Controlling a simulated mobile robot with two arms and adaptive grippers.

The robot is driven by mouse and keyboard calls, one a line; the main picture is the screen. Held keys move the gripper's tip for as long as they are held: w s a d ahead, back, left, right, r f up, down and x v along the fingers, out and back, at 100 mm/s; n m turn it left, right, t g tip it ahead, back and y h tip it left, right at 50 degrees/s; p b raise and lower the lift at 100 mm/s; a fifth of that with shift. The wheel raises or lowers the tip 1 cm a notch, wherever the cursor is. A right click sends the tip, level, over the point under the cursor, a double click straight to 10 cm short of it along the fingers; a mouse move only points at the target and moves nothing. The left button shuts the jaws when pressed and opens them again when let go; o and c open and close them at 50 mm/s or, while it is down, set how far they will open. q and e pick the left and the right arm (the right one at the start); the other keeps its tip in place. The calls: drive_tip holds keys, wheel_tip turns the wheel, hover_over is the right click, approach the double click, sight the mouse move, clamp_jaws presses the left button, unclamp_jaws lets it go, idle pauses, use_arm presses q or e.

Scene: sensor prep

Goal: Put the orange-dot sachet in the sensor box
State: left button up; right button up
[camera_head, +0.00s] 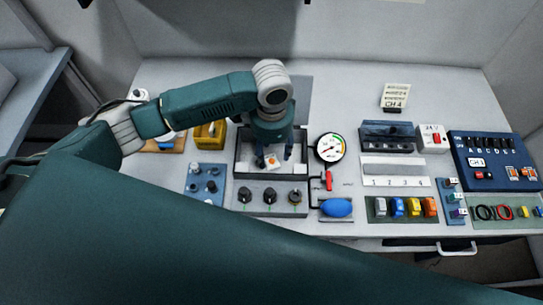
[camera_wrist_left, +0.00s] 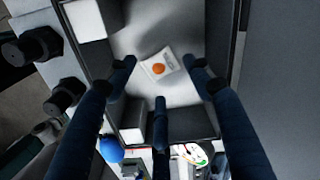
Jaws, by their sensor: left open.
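The orange-dot sachet (camera_head: 271,161) is small and white with an orange spot. It lies inside an open dark-walled box (camera_head: 243,158), which looks like the sensor box. In the left wrist view the sachet (camera_wrist_left: 168,62) lies flat-looking on the grey floor of the box (camera_wrist_left: 190,22). My left gripper (camera_head: 270,158) points down into the box. Its three dark fingers (camera_wrist_left: 160,85) are spread open around the sachet and do not appear to hold it. The fingers hide part of the box floor. My right gripper is not in view.
Three black knobs (camera_head: 269,197) line the panel in front of the box. A dial gauge (camera_head: 330,148) and blue bulb (camera_head: 337,207) stand right of it. White blocks (camera_wrist_left: 84,19) sit in the box corners. The table behind is mostly clear.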

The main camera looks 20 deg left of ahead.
sight(272, 161)
use_arm(q)
wheel_tip(272, 161, up, 9)
drive_tip(key=b, duration=0.1)
drive_tip(key=shift+f, duration=0.1)
idle(0.6)
